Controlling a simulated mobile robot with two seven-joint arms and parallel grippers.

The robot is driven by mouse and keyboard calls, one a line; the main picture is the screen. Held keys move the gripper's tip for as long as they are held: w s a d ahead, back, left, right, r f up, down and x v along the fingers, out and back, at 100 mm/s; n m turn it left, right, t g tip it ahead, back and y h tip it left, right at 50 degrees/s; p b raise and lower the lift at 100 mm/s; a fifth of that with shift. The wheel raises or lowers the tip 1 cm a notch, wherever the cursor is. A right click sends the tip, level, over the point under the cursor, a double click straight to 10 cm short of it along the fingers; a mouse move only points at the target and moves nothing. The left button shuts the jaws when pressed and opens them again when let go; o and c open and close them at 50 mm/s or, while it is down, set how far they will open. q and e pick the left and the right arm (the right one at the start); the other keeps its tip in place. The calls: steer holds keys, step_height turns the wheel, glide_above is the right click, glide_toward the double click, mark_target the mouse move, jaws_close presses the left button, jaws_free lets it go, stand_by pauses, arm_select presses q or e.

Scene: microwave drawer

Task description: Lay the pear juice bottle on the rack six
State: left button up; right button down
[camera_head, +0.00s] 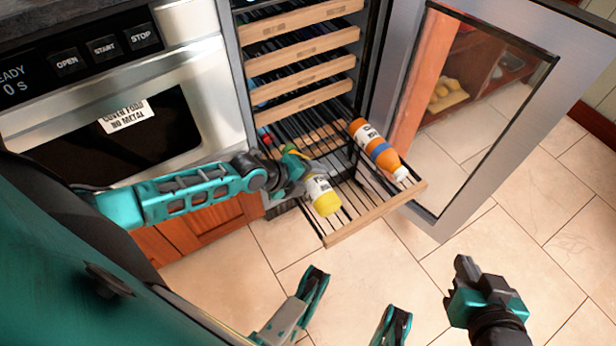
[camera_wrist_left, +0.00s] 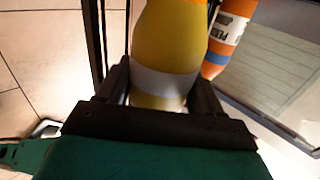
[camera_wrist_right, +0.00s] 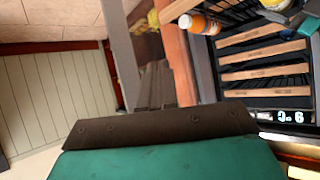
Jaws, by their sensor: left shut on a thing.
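A yellow bottle with a white label (camera_head: 323,196) lies over the pulled-out bottom rack, its yellow end toward the rack's wooden front. My left gripper (camera_head: 301,176) is shut around it; the left wrist view shows both fingers at the sides of the yellow bottle (camera_wrist_left: 170,50). I cannot read its label fully, nor tell whether it rests fully on the wires. The pulled-out rack (camera_head: 378,212) has dark wires and a wooden front. My right gripper (camera_head: 462,268) hangs empty over the floor, right of the rack; its fingers look closed together in the right wrist view (camera_wrist_right: 156,85).
An orange bottle (camera_head: 378,148) with a blue band lies on the same rack's right side. Several closed racks (camera_head: 305,47) sit above. The open glass door (camera_head: 455,190) stands to the right. A microwave (camera_head: 100,100) is at the left. The tiled floor in front is clear.

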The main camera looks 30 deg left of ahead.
arm_select(q)
steer(key=shift+s+d+f, duration=0.2)
steer(key=shift+s+f, duration=0.05)
steer(key=shift+f, duration=0.15)
steer(key=shift+s+d+f, duration=0.2)
steer(key=shift+f, duration=0.2)
arm_select(e)
steer(key=shift+f, duration=0.2)
arm_select(q)
steer(key=o, duration=1)
steer(key=shift+o, duration=0.9)
steer(key=shift+f, duration=0.1)
steer(key=o, duration=0.3)
steer(key=shift+s+a+r, duration=0.1)
steer(key=shift+s+r, duration=0.1)
steer(key=shift+s, duration=0.05)
steer(key=w+r+p+v, duration=0.1)
steer(key=p+v, duration=0.5)
steer(key=v, duration=0.7)
steer(key=shift+w+a+p, duration=0.15)
steer(key=shift+a+p, duration=0.15)
steer(key=shift+a, duration=0.05)
arm_select(e)
steer(key=d+r, duration=0.2)
steer(key=shift+s+d+r+h, duration=0.1)
steer(key=shift+s+r+h, duration=0.2)
steer(key=shift+h, duration=0.1)
arm_select(q)
steer(key=shift+d+r, duration=0.1)
